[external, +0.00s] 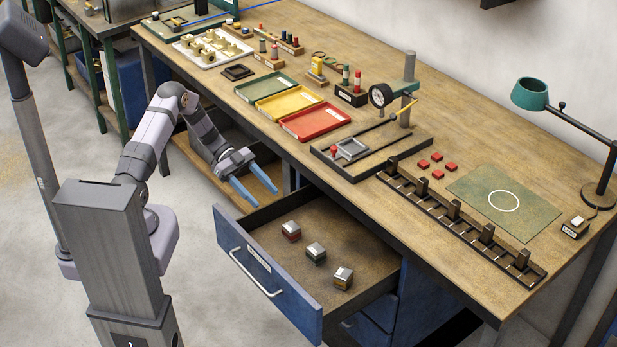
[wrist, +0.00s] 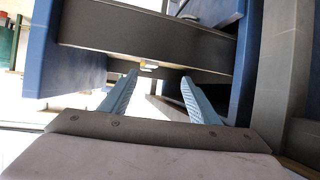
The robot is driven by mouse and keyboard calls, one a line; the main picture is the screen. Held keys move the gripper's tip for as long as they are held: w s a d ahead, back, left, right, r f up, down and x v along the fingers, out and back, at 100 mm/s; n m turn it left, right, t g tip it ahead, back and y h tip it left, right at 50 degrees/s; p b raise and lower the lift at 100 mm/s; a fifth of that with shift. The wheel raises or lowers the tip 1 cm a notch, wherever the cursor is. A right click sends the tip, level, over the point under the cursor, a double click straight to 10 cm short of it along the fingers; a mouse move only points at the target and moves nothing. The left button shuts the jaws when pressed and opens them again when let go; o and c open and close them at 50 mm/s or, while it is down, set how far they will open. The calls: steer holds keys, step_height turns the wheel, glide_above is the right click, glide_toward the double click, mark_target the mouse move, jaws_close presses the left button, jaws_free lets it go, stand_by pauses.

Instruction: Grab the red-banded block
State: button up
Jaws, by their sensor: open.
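The red-banded block (external: 291,231) is a small silver-topped block with a red lower band. It sits in the open blue drawer (external: 262,276), nearest the drawer's back left in the external view. A green-banded block (external: 316,252) and a yellow-banded block (external: 343,277) stand in a row with it. My gripper (external: 266,199) is open and empty, outside the drawer's left side and apart from the blocks. In the wrist view, my open fingers (wrist: 158,78) face the drawer's dark side wall (wrist: 150,40); no block can be made out there.
The workbench (external: 330,80) stands behind the drawer, its front edge close to my gripper. Green, yellow and red trays (external: 315,122) lie on top. A dark slotted rack (external: 455,212) runs along the front edge at right. The drawer floor around the blocks is clear.

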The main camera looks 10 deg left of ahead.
glide_toward(291, 226)
steer(key=shift+p+x, duration=0.45)
steer(key=shift+x, duration=0.65)
steer(key=shift+s+f, duration=0.1)
steer(key=shift+p+x, duration=0.45)
steer(key=shift+x, duration=2.5)
jaws_close()
